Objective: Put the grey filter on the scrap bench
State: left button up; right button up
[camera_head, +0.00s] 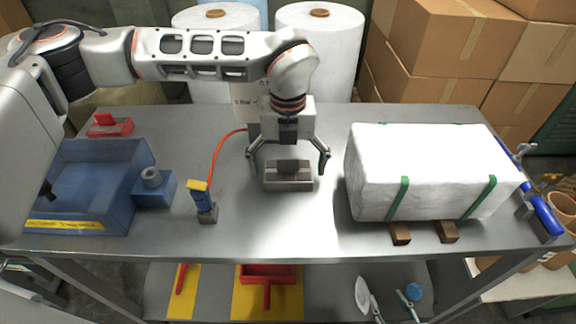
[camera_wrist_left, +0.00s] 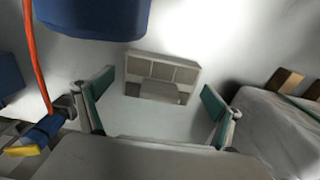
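The grey filter (camera_head: 288,184), a small box-like block with a raised part on top, lies on the steel table (camera_head: 260,228) near its middle. In the left wrist view the filter (camera_wrist_left: 163,70) shows a row of recessed panels. My left gripper (camera_head: 288,166) points down over the filter. Its green-padded fingers are spread wide, with a clear gap to the filter in the wrist view (camera_wrist_left: 156,104), and nothing is held. I cannot tell which surface is the scrap bench.
A white wrapped block (camera_head: 440,160) with green straps stands right of the filter. A blue box (camera_head: 105,175) stands at left. A blue and yellow tool (camera_head: 205,203) with an orange cable stands between. A lower bench (camera_head: 500,291) with brown pots is at far right.

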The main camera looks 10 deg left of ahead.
aim_at(288, 158)
pick_arm(q)
notch_tip(288, 158, up, 12)
jog(key=shift+r, duration=0.2)
dwell(0.5)
dwell(0.4)
